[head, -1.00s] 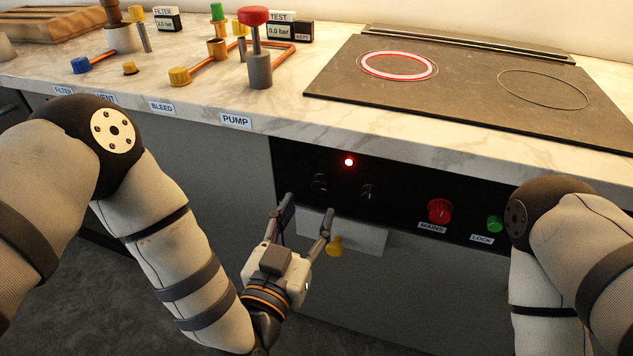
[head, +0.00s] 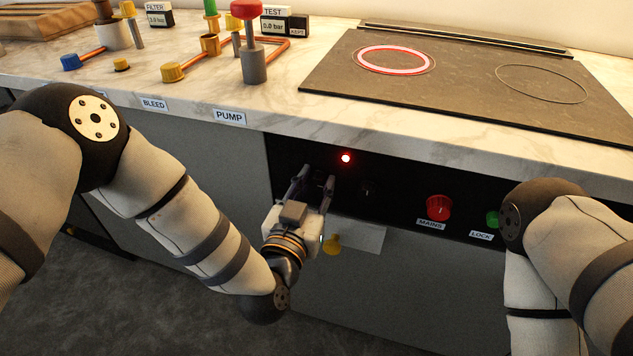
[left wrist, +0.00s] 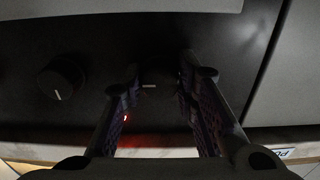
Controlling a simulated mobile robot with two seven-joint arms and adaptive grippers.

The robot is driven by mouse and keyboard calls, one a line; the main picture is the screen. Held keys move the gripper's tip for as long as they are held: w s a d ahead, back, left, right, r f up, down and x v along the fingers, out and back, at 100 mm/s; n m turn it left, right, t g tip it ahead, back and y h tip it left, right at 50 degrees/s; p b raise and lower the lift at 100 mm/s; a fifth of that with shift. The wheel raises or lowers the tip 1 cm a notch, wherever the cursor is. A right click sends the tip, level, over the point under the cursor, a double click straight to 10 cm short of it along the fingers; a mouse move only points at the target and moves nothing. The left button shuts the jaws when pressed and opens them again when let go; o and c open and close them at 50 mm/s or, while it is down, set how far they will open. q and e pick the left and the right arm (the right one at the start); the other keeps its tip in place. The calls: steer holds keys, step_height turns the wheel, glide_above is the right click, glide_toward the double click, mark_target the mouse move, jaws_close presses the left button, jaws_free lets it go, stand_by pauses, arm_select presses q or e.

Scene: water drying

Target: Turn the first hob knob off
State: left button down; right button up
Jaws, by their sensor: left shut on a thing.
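My left gripper (head: 316,175) is at the black control panel (head: 395,205), its two fingers on either side of the first hob knob. In the left wrist view the dark knob (left wrist: 157,76) sits between the fingertips (left wrist: 166,76), gripped, with its white mark lying about level. In the head view the fingers largely hide it. The second black knob (head: 368,189) stands free to the right; its mark shows in the left wrist view (left wrist: 61,80). A red lamp (head: 346,158) is lit above the knobs. The left hob ring (head: 395,70) glows red. My right gripper is out of view.
The red MAINS knob (head: 438,207) and green LOCK button (head: 492,219) are farther right on the panel. A yellow knob (head: 332,243) and pale plate (head: 362,236) lie just below my left gripper. The worktop (head: 290,120) edge overhangs the panel.

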arm_select(q)
steer(key=shift+n, duration=0.3)
steer(key=n, duration=0.3)
steer(key=shift+n+p, duration=0.3)
steer(key=shift+p, duration=0.05)
steer(key=n, duration=0.4)
steer(key=shift+n, duration=0.3)
steer(key=n, duration=0.4)
steer(key=shift+f+n, duration=0.15)
steer(key=shift+n, duration=0.15)
steer(key=shift+n+b, duration=0.45)
steer(key=shift+n, duration=1.75)
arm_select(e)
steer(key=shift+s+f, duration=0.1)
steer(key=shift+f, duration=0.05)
arm_select(q)
steer(key=c, duration=1.2)
jaws_free()
steer(key=shift+c, duration=0.2)
